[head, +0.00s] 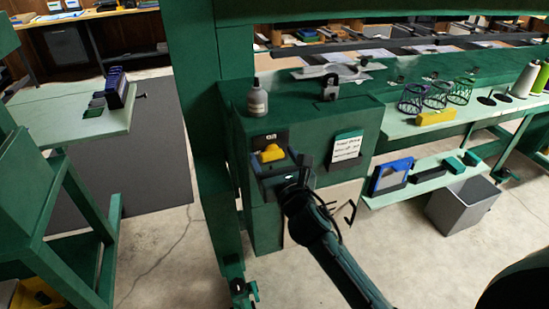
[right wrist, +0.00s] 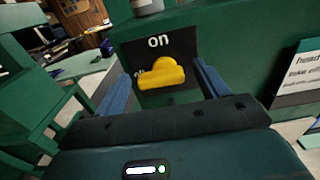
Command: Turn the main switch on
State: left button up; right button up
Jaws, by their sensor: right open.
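The main switch is a yellow knob (head: 271,154) on a dark plate (head: 262,140) in the front of a green cabinet. In the right wrist view the yellow knob (right wrist: 162,74) lies roughly sideways, its left end by a partly hidden "off" label. The word "on" (right wrist: 159,41) stands above it. My right gripper (head: 278,170) is open and empty, right in front of the switch. In the right wrist view its blue fingers (right wrist: 162,84) stand left and right of the knob; contact cannot be told. My left gripper is not in view.
A grey bottle (head: 257,101) stands on the cabinet top (head: 300,108). A white notice (head: 346,147) is fixed right of the switch. Shelves with thread cones (head: 525,79) and a grey bin (head: 461,204) are at the right. A green table (head: 75,125) is at the left.

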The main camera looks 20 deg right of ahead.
jog(key=shift+c, duration=0.5)
jog(key=c, duration=0.9)
